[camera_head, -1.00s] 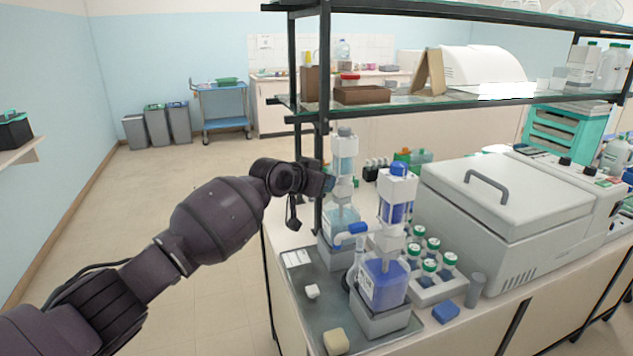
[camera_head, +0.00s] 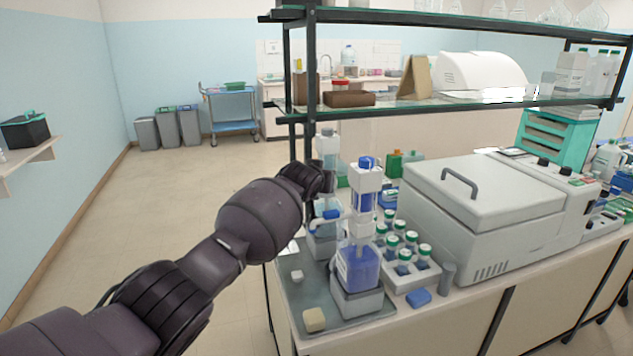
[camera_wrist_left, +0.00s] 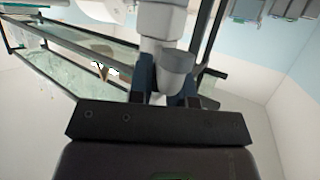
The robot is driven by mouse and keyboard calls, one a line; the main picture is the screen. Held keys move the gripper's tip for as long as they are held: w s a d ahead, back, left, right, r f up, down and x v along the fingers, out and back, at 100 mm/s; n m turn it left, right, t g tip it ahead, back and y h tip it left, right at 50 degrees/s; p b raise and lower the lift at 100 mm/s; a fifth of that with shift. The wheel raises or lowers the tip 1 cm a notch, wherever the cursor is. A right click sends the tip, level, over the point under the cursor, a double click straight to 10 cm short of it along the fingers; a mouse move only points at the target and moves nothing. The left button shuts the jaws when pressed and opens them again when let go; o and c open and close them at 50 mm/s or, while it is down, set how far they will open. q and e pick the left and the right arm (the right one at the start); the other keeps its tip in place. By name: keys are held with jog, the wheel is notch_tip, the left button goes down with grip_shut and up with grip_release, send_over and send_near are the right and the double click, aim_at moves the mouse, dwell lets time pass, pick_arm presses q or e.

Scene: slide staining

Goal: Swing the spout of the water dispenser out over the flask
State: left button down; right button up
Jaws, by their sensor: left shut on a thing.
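The water dispenser (camera_head: 327,146), a pale, clear pump on a bottle, stands at the back left of the bench tray. My left gripper (camera_head: 328,186) is at its column. In the left wrist view the fingers (camera_wrist_left: 168,82) are shut on a grey rounded stub, the spout (camera_wrist_left: 177,62), beside the white column (camera_wrist_left: 162,20). I cannot make out the flask clearly. My right gripper is out of view.
A rack of green-capped bottles (camera_head: 428,272) and a large grey lidded machine (camera_head: 480,195) stand to the right. A shelf post (camera_head: 311,75) rises close behind my gripper. Two small blocks lie on the tray (camera_head: 295,308).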

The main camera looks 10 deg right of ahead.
pick_arm(q)
jog(key=shift+s+d+n+y, duration=0.15)
jog(key=shift+d+n+y, duration=0.25)
jog(key=shift+n+y, duration=0.1)
jog(key=shift+d+n+t+y+b, duration=0.45)
jog(key=shift+n+y, duration=0.25)
jog(key=shift+y, duration=0.2)
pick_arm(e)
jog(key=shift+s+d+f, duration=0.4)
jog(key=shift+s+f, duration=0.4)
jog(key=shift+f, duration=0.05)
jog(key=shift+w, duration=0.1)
pick_arm(q)
jog(key=c, duration=1)
grip_release()
jog(key=shift+c, duration=0.2)
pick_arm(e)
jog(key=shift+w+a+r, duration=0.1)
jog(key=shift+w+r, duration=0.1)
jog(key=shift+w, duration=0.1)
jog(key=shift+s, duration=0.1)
